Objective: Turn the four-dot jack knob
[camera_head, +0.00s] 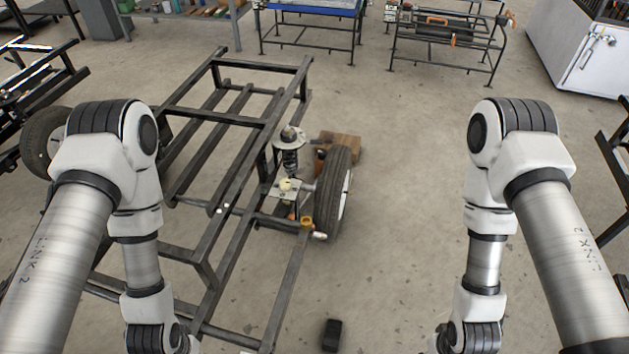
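A wheel suspension sits at the right side of a black steel frame (228,205). It has a coil spring (290,160) under a round grey top plate (289,138) and a black tyre (333,195). Below the spring are a pale round part (288,185) and a small orange-yellow part (306,222). No knob with four dots can be made out at this size, so I cannot tell which part is the jack knob. Both my arms come down at the left and right, and their grippers are below the picture's edge.
A brown wooden block (341,147) stands behind the tyre. A small black object (332,335) is at the bottom centre. Workbenches (310,28) and a white cabinet (582,50) stand at the back. The floor between the tyre and my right arm is clear.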

